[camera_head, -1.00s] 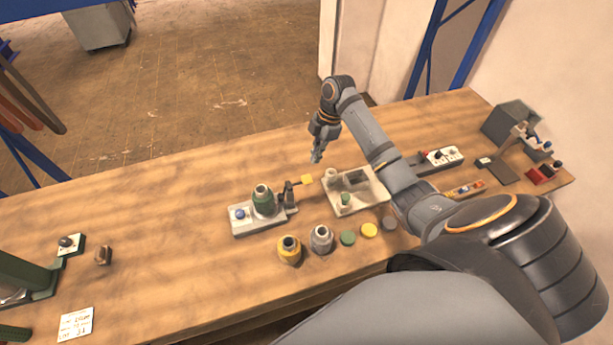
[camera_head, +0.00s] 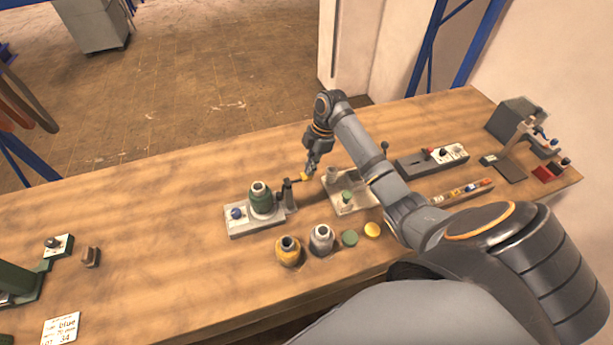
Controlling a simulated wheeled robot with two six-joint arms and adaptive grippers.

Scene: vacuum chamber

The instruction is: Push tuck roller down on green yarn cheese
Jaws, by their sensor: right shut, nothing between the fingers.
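The green yarn cheese (camera_head: 260,201) stands upright on a pale fixture (camera_head: 243,226) with a blue knob, left of centre. A dark post beside it carries a lever with a yellow tab (camera_head: 305,177), which appears to be the tuck roller's lever. The lever sticks out to the right of the cheese. My right gripper (camera_head: 311,170) is shut and empty, pointing down at the yellow tab. Its fingertips are at or just above the tab; I cannot tell if they touch. My left gripper is not in view.
A yellow cone (camera_head: 289,254) and a grey cone (camera_head: 321,241) stand in front, beside green and yellow discs (camera_head: 372,230). A pale tray (camera_head: 347,205) lies partly behind my right forearm. A switch box (camera_head: 447,154) is further right.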

